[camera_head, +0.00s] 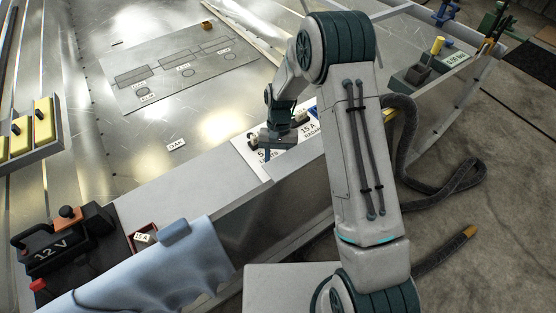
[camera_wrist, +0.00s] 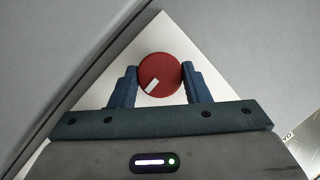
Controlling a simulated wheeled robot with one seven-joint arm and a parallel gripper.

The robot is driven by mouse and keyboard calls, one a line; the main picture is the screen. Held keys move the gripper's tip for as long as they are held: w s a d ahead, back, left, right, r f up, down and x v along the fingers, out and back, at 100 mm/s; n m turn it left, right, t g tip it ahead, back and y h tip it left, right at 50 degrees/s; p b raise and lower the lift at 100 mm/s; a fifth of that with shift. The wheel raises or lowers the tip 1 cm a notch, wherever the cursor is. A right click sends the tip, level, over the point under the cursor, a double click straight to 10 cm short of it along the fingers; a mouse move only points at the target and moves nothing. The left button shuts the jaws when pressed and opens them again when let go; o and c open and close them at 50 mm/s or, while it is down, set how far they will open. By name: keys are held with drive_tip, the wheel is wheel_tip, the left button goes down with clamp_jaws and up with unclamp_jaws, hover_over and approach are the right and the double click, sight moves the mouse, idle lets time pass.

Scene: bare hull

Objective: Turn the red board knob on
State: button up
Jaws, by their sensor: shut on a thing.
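The red board knob (camera_wrist: 161,69) shows in the wrist view as a round red disc. Its white pointer mark slants toward the lower left. The knob sits on a white plate (camera_wrist: 163,28). My gripper (camera_wrist: 160,76) has its blue fingers on both sides of the knob, shut on it. In the head view my gripper (camera_head: 265,142) is low over the white labelled board (camera_head: 262,167), and the red knob is hidden there. The board carries "15 A" and "RADAR" lettering, partly covered by my arm.
A 12 V battery (camera_head: 62,250) and a light blue cloth (camera_head: 165,275) lie at the lower left. Yellow switches (camera_head: 43,122) stand at the left. A grey hose (camera_head: 440,188) loops on the right. The metal hull floor (camera_head: 190,100) is mostly open beyond the board.

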drive_tip(key=shift+w, duration=0.15)
drive_tip(key=o, duration=1)
drive_tip(key=p+v, duration=0.2)
drive_tip(key=v, duration=1.2)
drive_tip(key=shift+p, duration=0.3)
drive_tip(key=shift+d, duration=0.1)
drive_tip(key=s+d+r+t+p, duration=0.1)
drive_tip(key=s+d+r+p, duration=0.15)
drive_tip(key=r, duration=0.45)
drive_tip(key=s+d+r+t+p, duration=0.15)
drive_tip(key=s+r+p, duration=0.25)
drive_tip(key=r, duration=0.4)
drive_tip(key=s+d+r+t+p, duration=0.1)
drive_tip(key=s+d+r+p, duration=0.25)
drive_tip(key=r, duration=0.35)
drive_tip(key=s+d+r+t+p, duration=0.2)
drive_tip(key=s+r+p, duration=0.1)
drive_tip(key=s+r, duration=0.2)
drive_tip(key=s+d+r+t+p, duration=0.2)
drive_tip(key=s+r, duration=0.4)
drive_tip(key=s, duration=0.4)
drive_tip(key=shift+d+n+p, duration=0.4)
drive_tip(key=shift+d+p, duration=0.35)
drive_tip(key=shift+p, duration=0.45)
